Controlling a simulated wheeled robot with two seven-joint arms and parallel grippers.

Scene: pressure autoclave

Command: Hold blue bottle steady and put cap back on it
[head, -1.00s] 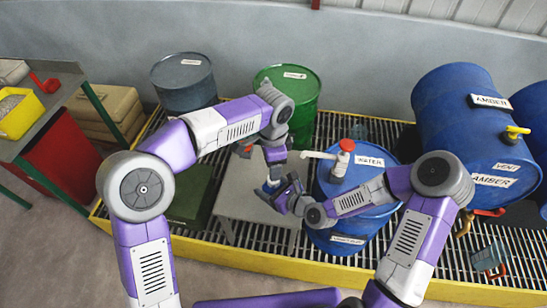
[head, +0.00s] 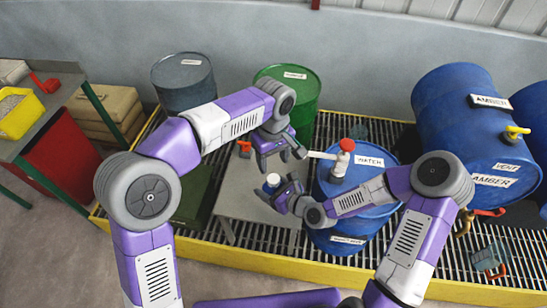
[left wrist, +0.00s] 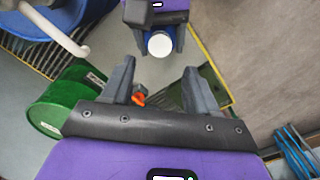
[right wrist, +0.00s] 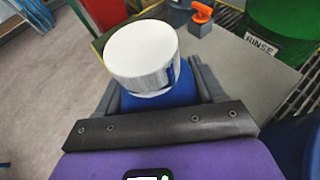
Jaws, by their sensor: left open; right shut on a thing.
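The blue bottle (right wrist: 180,98) stands between the fingers of my right gripper (head: 284,197), which is shut on it. The white cap (right wrist: 142,55) sits on top of the bottle and also shows in the head view (head: 273,179). In the left wrist view the cap (left wrist: 160,44) is seen from above, covering most of the bottle. How tightly it is screwed on cannot be told. My left gripper (head: 281,159) is open and empty, above and apart from the cap. Its spread fingers also show in the left wrist view (left wrist: 159,75).
A grey table (head: 235,200) lies below the grippers, with an orange-handled item (right wrist: 201,14) on it. A blue WATER drum (head: 375,190) with a white spout (head: 318,155) is close on the right. A green drum (head: 305,100) stands behind.

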